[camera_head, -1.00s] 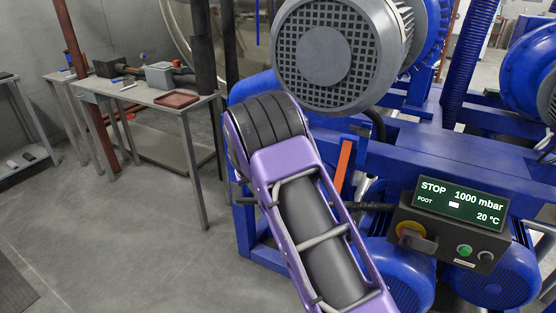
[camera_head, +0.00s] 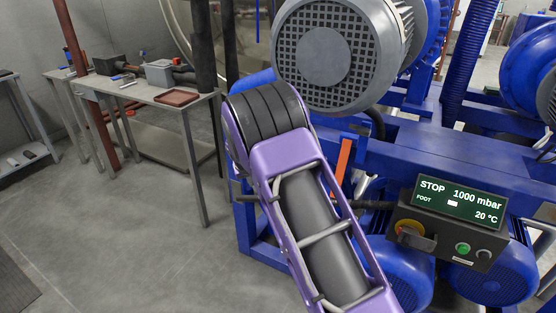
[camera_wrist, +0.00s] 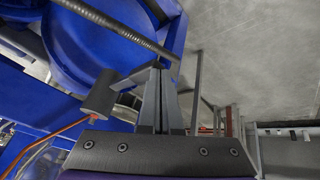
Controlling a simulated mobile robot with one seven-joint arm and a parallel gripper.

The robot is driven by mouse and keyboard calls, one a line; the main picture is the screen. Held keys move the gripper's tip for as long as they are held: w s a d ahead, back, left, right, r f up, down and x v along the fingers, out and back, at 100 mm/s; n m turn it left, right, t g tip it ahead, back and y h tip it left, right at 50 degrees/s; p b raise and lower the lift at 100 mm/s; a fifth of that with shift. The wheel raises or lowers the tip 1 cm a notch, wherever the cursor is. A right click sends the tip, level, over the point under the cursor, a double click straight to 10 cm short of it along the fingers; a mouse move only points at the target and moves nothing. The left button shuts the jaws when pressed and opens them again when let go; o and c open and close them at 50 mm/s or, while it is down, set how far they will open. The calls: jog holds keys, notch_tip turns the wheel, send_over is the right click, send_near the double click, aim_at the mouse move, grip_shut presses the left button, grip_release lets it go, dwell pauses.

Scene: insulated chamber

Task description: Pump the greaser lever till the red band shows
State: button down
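In the wrist view my gripper (camera_wrist: 163,68) has its two dark fingers close together, pointing away from the camera. A grey bar with a thick grey cylinder (camera_wrist: 99,96) at its left end reaches to the fingertips. It may be part of the greaser, and I cannot tell whether it is between the fingers or behind them. A thin dark upright rod (camera_wrist: 196,92) stands just right of the fingers. I cannot make out a red band. In the head view my purple arm hides my gripper and the place where it works.
A grey motor (camera_head: 335,55) sits above a blue pump frame (camera_head: 440,145). An orange-red strip (camera_head: 342,165) is beside my arm. A control box (camera_head: 450,225) reads STOP, 1000 mbar, 20 °C. A grey bench (camera_head: 145,95) stands left; the floor (camera_head: 120,240) before it is clear.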

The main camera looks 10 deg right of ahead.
notch_tip(320, 180, up, 7)
jog(key=s+p, duration=0.1)
jog(key=p, duration=0.2)
jog(key=shift+a, duration=0.35)
